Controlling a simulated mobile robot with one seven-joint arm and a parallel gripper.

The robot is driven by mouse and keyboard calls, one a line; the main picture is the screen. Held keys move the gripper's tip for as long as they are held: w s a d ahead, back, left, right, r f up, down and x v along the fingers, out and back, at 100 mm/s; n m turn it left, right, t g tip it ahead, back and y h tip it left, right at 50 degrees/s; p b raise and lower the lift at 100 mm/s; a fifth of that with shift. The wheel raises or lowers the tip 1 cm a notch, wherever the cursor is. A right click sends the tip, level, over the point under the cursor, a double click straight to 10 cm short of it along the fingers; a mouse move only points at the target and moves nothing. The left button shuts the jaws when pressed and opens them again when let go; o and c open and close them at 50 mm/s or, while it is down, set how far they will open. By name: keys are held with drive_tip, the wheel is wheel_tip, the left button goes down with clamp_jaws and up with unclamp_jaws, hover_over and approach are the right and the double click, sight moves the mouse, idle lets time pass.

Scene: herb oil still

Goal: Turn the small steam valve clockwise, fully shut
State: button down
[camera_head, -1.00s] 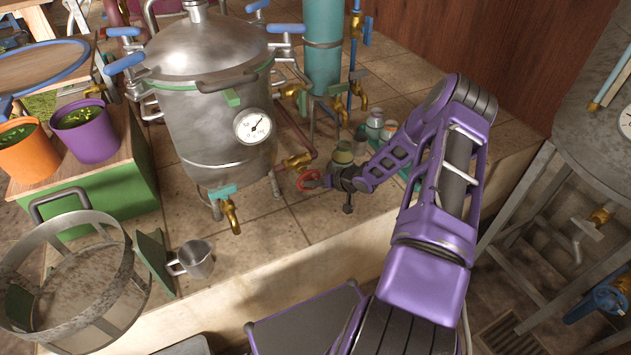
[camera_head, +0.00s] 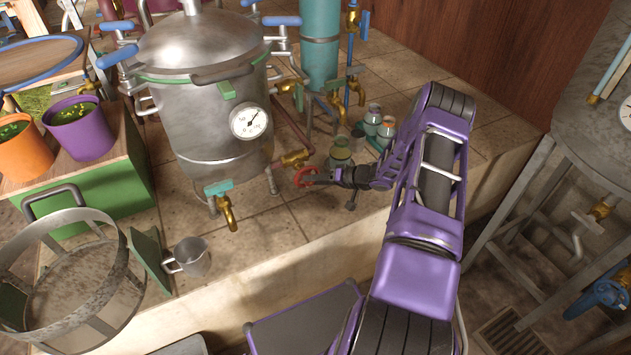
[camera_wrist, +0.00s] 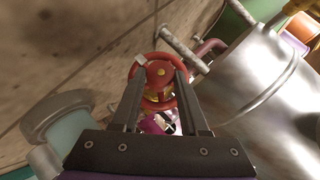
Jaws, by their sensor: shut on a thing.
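The small steam valve's red handwheel (camera_head: 301,178) sits low in front of the steel still, beside a brass valve body (camera_head: 296,158). My gripper (camera_head: 313,181) reaches it from the right. How far the valve is closed cannot be told.
The still (camera_head: 205,110) with its pressure gauge (camera_head: 250,122) stands left of the valve. Small jars (camera_head: 372,118) stand behind my wrist. A metal cup (camera_head: 190,257) and a brass tap (camera_head: 227,212) are at front left. The tiled ledge in front of the valve is clear.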

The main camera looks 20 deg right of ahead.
drive_tip(key=shift+c, duration=2.1)
unclamp_jaws()
drive_tip(key=p+v, duration=0.1)
drive_tip(key=v, duration=1.6)
drive_tip(key=shift+s+p, duration=0.15)
drive_tip(key=shift+p, duration=0.15)
drive_tip(key=shift+d, duration=0.15)
